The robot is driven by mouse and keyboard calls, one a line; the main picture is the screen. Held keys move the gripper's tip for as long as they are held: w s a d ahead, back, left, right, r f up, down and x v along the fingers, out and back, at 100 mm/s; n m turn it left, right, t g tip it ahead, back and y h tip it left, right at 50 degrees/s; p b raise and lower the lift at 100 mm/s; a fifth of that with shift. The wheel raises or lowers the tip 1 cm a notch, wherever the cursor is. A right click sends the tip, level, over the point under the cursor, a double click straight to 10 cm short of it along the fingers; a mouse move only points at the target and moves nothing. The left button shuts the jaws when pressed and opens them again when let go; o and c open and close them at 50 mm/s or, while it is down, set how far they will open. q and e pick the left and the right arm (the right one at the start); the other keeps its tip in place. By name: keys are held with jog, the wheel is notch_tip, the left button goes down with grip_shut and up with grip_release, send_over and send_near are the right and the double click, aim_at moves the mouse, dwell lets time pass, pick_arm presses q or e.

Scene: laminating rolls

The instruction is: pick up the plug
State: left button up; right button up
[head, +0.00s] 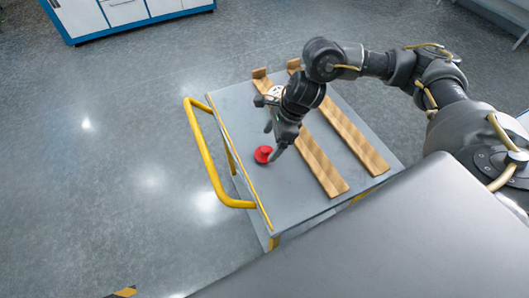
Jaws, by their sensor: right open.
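The plug (262,154) is a small red round piece on the grey top of a cart (233,101), near the side with the yellow handle. My right gripper (272,142) points down at it, with its fingers apart. One fingertip is just at the right edge of the plug and the other is above and to its left. The plug is not visibly gripped, and I cannot tell whether a finger touches it. My left gripper is not in view.
Two wooden rails (348,138) with raised end blocks lie along the cart top, right of the plug. A yellow handle (207,160) sticks out at the cart's left side. A blue and white cabinet (125,12) stands at the back left. The floor to the left is clear.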

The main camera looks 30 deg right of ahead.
aim_at(265, 149)
jog(key=shift+p+x, duration=0.75)
jog(key=shift+x, duration=2.1)
jog(key=shift+w, duration=0.1)
jog(key=shift+c, duration=0.3)
jog(key=c, duration=1)
